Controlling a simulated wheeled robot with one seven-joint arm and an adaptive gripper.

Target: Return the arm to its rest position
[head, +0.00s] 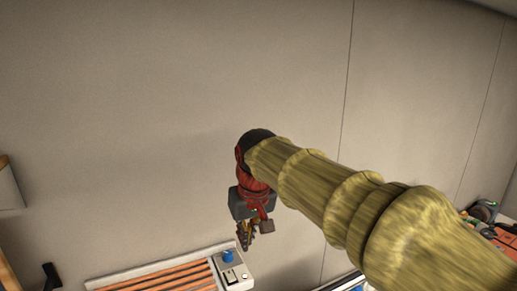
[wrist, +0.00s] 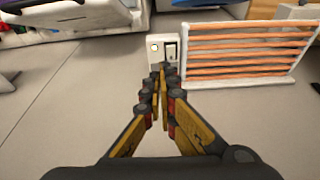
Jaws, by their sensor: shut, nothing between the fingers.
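My arm reaches from the lower right of the head view in a ribbed yellow-green cover and ends in a red and black wrist. My gripper (head: 245,239) hangs below the wrist, pointing down, in front of the wall and above a heater-like unit. In the wrist view my gripper (wrist: 162,70) has its yellow and black fingers brought together at the tips, with nothing seen between them. The fingertips overlap the lower edge of a white switch panel (wrist: 163,46) in the picture; I cannot tell whether they touch it.
The panel, with a blue knob (head: 228,256), adjoins a white-framed unit with orange bars (head: 160,281). Orange and dark items (head: 490,222) lie at the right edge. A black handle-like thing (head: 51,275) stands lower left.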

